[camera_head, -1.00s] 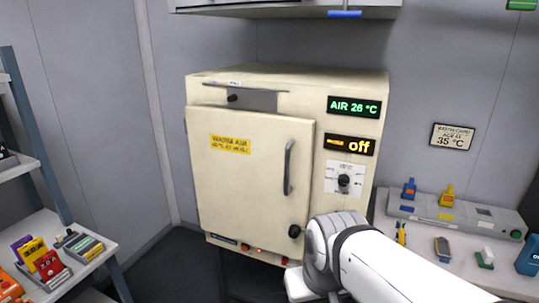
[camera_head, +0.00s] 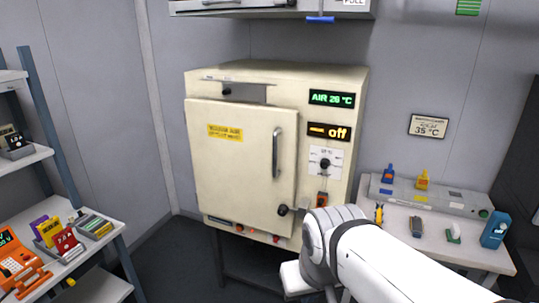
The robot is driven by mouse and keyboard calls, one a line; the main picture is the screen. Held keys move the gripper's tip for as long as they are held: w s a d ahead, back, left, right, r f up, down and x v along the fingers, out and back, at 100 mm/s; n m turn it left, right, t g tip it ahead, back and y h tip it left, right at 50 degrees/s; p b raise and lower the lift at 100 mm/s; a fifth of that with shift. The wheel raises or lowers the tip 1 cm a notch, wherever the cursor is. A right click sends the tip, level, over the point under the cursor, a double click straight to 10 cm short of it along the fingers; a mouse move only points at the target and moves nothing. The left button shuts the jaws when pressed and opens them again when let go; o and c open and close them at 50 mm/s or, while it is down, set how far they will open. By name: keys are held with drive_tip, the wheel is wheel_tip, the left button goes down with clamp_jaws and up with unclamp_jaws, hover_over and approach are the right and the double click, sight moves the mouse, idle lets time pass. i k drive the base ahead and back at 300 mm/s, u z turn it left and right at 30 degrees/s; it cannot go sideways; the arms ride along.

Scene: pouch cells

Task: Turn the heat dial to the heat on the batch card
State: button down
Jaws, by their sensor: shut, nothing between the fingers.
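The heat dial (camera_head: 325,163) is a black knob on a white scale plate, on the right side of the cream oven's front (camera_head: 198,165). The scale marks and pointer are too small to read. Above it, one display (camera_head: 328,132) reads "off" and another (camera_head: 332,100) reads AIR 26 °C. The batch card (camera_head: 429,127) on the back wall to the right reads 35 °C. My white arm reaches in from the lower right, its wrist low in front of the oven. My gripper's fingers are not in view.
The oven door is shut, with a vertical handle (camera_head: 278,152) and a black knob (camera_head: 283,210). An orange-red switch (camera_head: 322,200) sits below the dial. A bench (camera_head: 470,250) with small tools and a grey rack stands right. Shelves with coloured items stand left.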

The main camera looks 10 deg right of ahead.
sight(325, 163)
drive_tip(key=k, duration=0.7)
drive_tip(key=z, duration=0.65)
drive_tip(key=i, duration=1.55)
drive_tip(key=z, duration=0.8)
